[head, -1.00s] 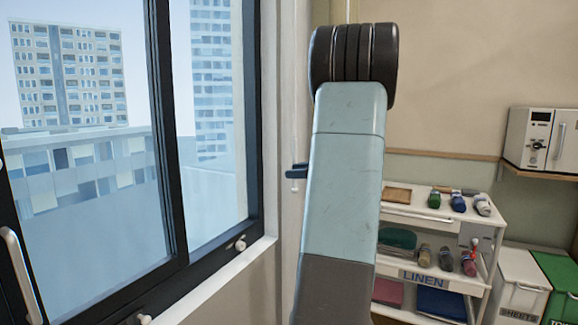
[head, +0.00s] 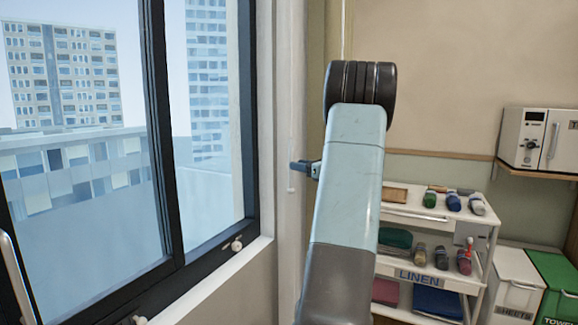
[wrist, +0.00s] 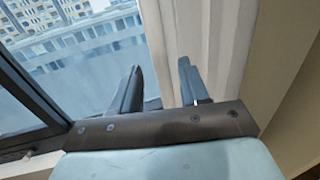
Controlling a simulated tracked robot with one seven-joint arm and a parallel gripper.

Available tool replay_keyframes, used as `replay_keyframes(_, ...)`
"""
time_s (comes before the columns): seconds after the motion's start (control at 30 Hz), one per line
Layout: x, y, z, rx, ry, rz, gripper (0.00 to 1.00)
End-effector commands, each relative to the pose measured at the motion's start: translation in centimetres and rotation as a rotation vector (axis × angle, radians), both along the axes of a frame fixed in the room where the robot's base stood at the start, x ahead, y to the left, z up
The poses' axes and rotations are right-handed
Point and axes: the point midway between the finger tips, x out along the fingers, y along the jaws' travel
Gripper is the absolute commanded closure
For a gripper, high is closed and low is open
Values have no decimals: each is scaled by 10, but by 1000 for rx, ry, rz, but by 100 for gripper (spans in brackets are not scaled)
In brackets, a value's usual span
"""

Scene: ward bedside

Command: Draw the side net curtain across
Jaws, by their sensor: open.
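The net curtain (head: 289,80) hangs as a narrow pale gathered strip at the right side of the window, partly behind my arm. It also shows as white vertical folds in the wrist view (wrist: 205,35). A thin white rod or cord (head: 291,130) hangs in front of it. My gripper (head: 303,168) is beside the curtain, its tips near the rod's lower end. In the wrist view my gripper (wrist: 158,85) is open, with one finger against the window background and the other in front of the folds. I cannot tell whether either finger touches cloth.
The dark-framed window (head: 160,130) with handles and a white sill (head: 205,283) is on the left. A linen trolley (head: 425,217) with several items, bins (head: 515,285) and a shelf with a white appliance (head: 533,137) stand at the right.

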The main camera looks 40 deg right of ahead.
Motion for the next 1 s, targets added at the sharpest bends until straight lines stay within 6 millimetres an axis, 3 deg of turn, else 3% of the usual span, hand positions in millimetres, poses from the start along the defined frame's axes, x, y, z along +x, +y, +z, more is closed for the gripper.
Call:
replay_keyframes(0.3, 38, 8, 0, -1, 0, 1, 55)
replay_keyframes(0.7, 44, 9, 0, -1, 0, 0, 55)
replay_keyframes(1.0, 44, 9, 0, -1, 0, 0, 83)
